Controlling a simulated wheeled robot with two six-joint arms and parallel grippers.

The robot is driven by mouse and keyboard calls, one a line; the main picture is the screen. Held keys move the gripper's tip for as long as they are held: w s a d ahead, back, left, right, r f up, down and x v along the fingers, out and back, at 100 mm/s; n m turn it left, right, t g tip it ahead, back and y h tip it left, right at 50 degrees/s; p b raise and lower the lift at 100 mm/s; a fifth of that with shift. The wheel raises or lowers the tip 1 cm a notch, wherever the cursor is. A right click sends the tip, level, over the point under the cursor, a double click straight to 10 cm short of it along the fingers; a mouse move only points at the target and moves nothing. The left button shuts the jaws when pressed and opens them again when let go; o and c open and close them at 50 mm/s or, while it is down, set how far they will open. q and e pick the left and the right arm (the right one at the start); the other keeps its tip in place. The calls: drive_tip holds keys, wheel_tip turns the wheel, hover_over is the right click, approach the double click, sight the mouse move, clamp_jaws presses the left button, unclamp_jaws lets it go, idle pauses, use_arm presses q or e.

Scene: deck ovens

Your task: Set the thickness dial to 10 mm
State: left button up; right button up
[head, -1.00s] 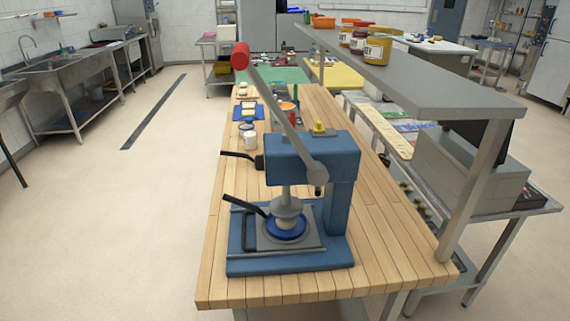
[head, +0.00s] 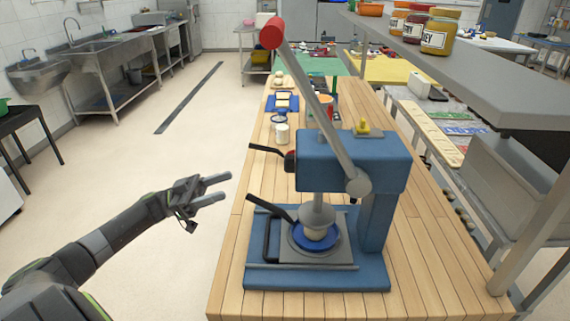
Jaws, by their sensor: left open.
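A blue press (head: 352,162) stands on the wooden table, with a long grey lever (head: 312,95) ending in a red knob (head: 272,33). A small yellow knob (head: 362,127) sits on top of the press head; no scale or numbers can be read on it. A black handle with a red part (head: 290,161) shows at the press's left side. My left gripper (head: 226,187) is open and empty, left of the press and apart from it, over the floor side. My right gripper is out of view.
The wooden table (head: 440,285) is bare to the right of the press. A white cup (head: 282,134) and a blue tray (head: 294,103) stand behind it. A grey shelf (head: 470,80) with jars overhangs the right side. Open floor lies left.

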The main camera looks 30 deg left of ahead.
sight(289, 163)
use_arm(q)
drive_tip(key=p+x, duration=0.5)
drive_tip(key=x, duration=1)
drive_tip(key=shift+w, duration=0.2)
drive_tip(key=shift+d, duration=0.1)
drive_tip(key=c, duration=1)
drive_tip(key=m+g+y+b, duration=0.1)
drive_tip(key=m+g+b, duration=0.1)
drive_tip(key=m+b, duration=0.5)
drive_tip(key=r+m+g+y+b, duration=0.1)
drive_tip(key=m+g+b, duration=0.2)
drive_tip(key=m+b, duration=0.4)
drive_tip(key=m+g+y+b, duration=0.2)
drive_tip(key=m+b, duration=0.5)
drive_tip(key=m, duration=0.6)
drive_tip(key=shift+w+a+r+g, duration=0.25)
drive_tip(key=shift+w+g, duration=0.15)
drive_tip(key=shift+g, duration=0.3)
drive_tip(key=shift+m, duration=0.3)
